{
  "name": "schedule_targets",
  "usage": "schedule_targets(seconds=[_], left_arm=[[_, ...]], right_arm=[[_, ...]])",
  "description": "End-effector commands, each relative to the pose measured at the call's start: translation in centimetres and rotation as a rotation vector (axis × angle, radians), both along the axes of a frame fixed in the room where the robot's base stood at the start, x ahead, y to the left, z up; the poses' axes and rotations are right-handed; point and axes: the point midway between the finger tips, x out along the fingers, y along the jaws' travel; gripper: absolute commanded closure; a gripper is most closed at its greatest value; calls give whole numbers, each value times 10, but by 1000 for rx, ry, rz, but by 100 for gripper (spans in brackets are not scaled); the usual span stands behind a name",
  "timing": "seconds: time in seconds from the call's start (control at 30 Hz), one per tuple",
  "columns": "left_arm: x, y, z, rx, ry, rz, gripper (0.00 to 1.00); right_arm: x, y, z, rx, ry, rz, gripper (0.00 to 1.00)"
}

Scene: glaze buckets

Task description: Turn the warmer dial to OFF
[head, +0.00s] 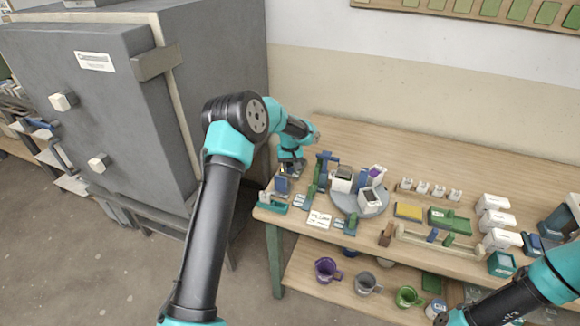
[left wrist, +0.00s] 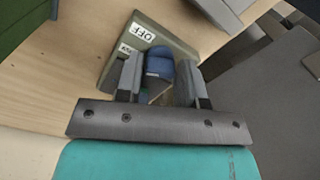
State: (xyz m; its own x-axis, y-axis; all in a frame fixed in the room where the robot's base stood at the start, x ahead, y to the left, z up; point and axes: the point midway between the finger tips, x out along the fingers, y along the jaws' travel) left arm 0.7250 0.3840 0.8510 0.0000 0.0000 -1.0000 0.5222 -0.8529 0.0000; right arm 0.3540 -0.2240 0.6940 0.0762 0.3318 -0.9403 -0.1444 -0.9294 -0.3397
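The warmer's panel (left wrist: 183,47) shows in the left wrist view as a grey-green plate with a white OFF label (left wrist: 143,33) near its corner. A second, smaller label beside it is partly hidden by a finger. A blue dial (left wrist: 160,62) stands on the panel. My left gripper (left wrist: 161,78) is open, with one grey finger on each side of the dial; I cannot tell whether they touch it. In the head view my left gripper (head: 292,167) is at the bench's left end, and its wrist hides much of the dial area.
A large grey kiln (head: 110,120) stands left of the wooden bench (head: 390,150). Right of the left gripper are a round grey turntable (head: 362,203), a white card (head: 319,219) and small blocks. Mugs (head: 328,270) sit on the lower shelf. The bench's back is clear.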

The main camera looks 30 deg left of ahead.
Motion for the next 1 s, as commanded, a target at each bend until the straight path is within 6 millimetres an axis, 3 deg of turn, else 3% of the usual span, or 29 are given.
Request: schedule_targets(seconds=[0.3, 0.67, 1.0], left_arm=[[0, 0, 0, 0, 0, 0, 94], [0, 0, 0, 0, 0, -44, 94], [0, 0, 0, 0, 0, -239, 94]], right_arm=[[0, 0, 0, 0, 0, 0, 100], [0, 0, 0, 0, 0, 0, 100], [0, 0, 0, 0, 0, 0, 100]])
